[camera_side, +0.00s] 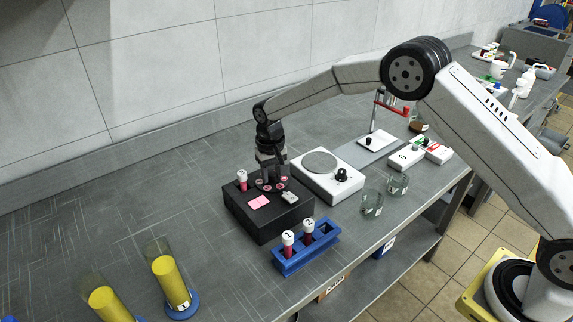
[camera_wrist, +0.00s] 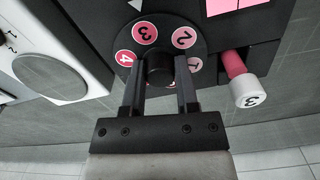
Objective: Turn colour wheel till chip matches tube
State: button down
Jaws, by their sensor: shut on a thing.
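The colour wheel (camera_wrist: 202,41) is a dark disc on a black box (camera_side: 250,217), with numbered chips in pinks and reds. In the wrist view, chip 3 (camera_wrist: 145,32), chip 2 (camera_wrist: 183,37), chip 4 (camera_wrist: 125,57) and part of chip 1 (camera_wrist: 195,65) show; the near rim is hidden by my gripper. My gripper (camera_wrist: 160,75) is shut on the wheel's central black knob (camera_wrist: 159,62). A tube with pink-red contents and white cap 3 (camera_wrist: 249,92) stands at the box's corner; it also shows in the side view (camera_side: 242,180). A pink square (camera_side: 259,202) lies on the box top.
A blue rack (camera_side: 306,250) with capped tubes 1 (camera_side: 288,238) and 2 (camera_side: 308,226) stands in front of the box. A white stirrer with a round plate (camera_side: 320,162) is to the right, with glass beakers (camera_side: 372,203) nearby. Yellow cylinders (camera_side: 170,282) stand front left.

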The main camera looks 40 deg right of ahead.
aim_at(272, 174)
jog(key=shift+m, duration=0.4)
jog(key=shift+c, duration=1.8)
grip_release()
jog(key=shift+r, duration=0.1)
jog(key=shift+r, duration=3.85)
